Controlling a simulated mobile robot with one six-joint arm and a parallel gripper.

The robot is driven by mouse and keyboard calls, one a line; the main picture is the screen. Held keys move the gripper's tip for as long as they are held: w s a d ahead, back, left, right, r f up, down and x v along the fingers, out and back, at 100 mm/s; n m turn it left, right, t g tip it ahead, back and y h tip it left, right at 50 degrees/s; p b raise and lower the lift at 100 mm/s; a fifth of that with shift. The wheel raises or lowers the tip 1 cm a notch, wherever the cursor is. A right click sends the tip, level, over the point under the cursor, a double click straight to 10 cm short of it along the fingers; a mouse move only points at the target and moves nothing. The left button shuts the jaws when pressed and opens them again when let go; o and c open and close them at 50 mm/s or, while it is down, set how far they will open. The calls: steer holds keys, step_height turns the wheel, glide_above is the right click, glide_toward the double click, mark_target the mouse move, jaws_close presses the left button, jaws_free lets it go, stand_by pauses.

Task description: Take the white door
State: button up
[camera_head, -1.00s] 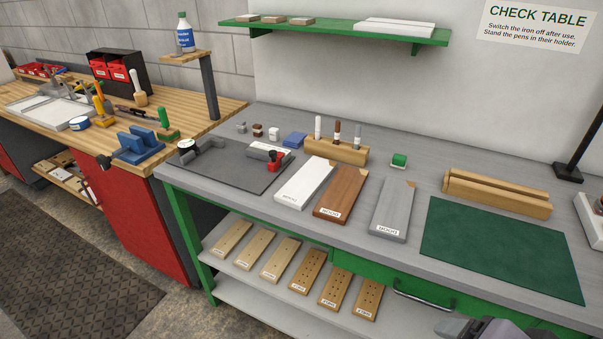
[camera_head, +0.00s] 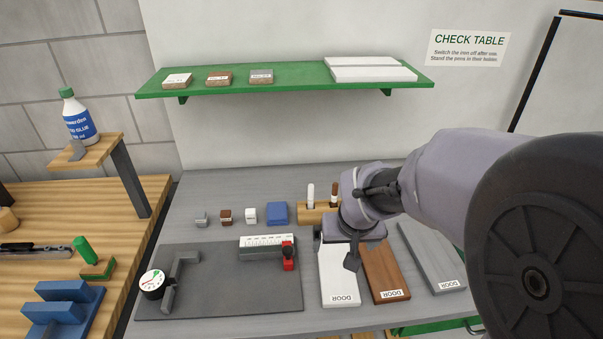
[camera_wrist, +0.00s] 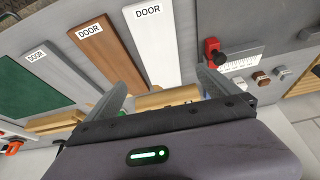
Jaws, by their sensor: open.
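The white door (camera_head: 339,280) lies flat on the grey table, its "DOOR" label at the near end. It also shows in the wrist view (camera_wrist: 158,45), between my fingers. My gripper (camera_head: 338,250) is open and empty above the far part of the white door; in the wrist view its two fingers (camera_wrist: 160,92) stand wide apart on either side of the door. I cannot tell how high the fingers are above it. The gripper hides the door's far end in the head view.
A brown door (camera_head: 385,272) lies close to the right of the white door, then a grey door (camera_head: 432,258). To the left is a dark mat (camera_head: 215,285) with a gauge (camera_head: 152,283) and a red clamp (camera_head: 288,257). A wooden pen holder (camera_head: 312,216) stands behind.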

steer(key=b, duration=0.2)
glide_above(336, 261)
steer(key=s, duration=0.3)
step_height(336, 261, down, 8)
steer(key=shift+w+r, duration=0.15)
steer(key=shift+r, duration=0.1)
steer(key=b+x, duration=0.3)
steer(key=x, duration=0.2)
steer(key=shift+a+f, duration=0.1)
steer(key=shift+f, duration=0.1)
steer(key=shift+r, duration=0.1)
steer(key=c, duration=1.6)
steer(key=shift+r, duration=0.15)
